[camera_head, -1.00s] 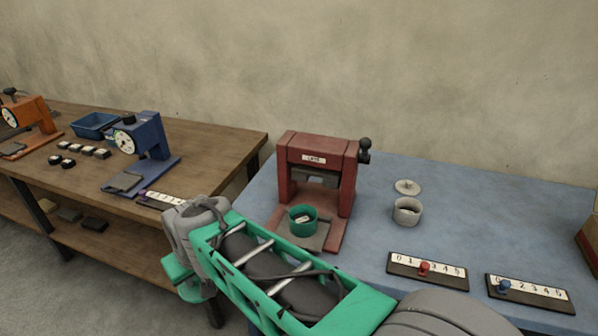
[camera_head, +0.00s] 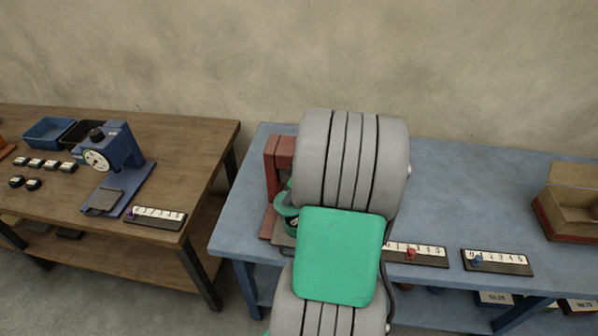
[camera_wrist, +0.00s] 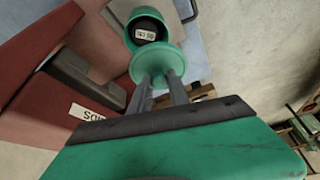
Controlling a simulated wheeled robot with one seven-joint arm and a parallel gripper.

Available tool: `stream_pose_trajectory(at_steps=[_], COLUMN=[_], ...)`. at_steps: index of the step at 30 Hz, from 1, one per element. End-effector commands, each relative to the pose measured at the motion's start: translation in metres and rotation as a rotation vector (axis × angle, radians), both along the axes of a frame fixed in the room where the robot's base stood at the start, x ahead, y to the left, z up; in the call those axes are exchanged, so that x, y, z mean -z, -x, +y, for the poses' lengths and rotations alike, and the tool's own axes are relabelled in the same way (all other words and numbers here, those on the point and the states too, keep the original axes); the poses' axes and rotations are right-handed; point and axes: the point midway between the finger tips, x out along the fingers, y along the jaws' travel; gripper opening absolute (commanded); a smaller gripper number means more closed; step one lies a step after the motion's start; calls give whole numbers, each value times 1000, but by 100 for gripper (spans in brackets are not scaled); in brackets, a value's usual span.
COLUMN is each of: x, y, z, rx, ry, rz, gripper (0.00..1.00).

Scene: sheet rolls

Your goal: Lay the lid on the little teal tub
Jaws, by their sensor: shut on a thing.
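The teal lid (camera_wrist: 148,63) is a small round disc held between the two dark fingertips of my gripper (camera_wrist: 163,80), which is shut on it. The little teal tub (camera_wrist: 129,28) shows just beyond the lid in the wrist view, open, with a dark inside and a labelled piece in it. The lid's edge overlaps the tub's near rim in this view; I cannot tell whether they touch. In the head view the tub (camera_head: 285,214) is partly hidden behind my arm, and my gripper is hidden there.
The red press (camera_head: 272,170) stands behind the tub, mostly covered by my arm; its red body (camera_wrist: 35,60) fills the wrist view's left. Number strips (camera_head: 497,262) line the blue table's front edge. A cardboard box (camera_head: 568,205) sits at right. The table's back right is clear.

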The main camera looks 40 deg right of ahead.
Motion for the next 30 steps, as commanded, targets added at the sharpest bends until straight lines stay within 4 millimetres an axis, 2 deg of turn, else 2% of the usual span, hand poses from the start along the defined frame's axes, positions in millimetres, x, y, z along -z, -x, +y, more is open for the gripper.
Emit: stream_pose_trajectory(at_steps=[1, 4, 11, 21, 25, 30], x=[-7, -3, 13, 54, 62, 63], y=[7, 12, 12, 12, 12, 12], z=[-10, -19, -18, -18, -18, -18], rx=[-8, -27, -31, -30, -30, -29], ry=[-3, -1, 0, 2, 2, 3], rz=[1, 0, 1, 1, 1, 1], gripper=[0, 0, 0, 0, 0, 0])
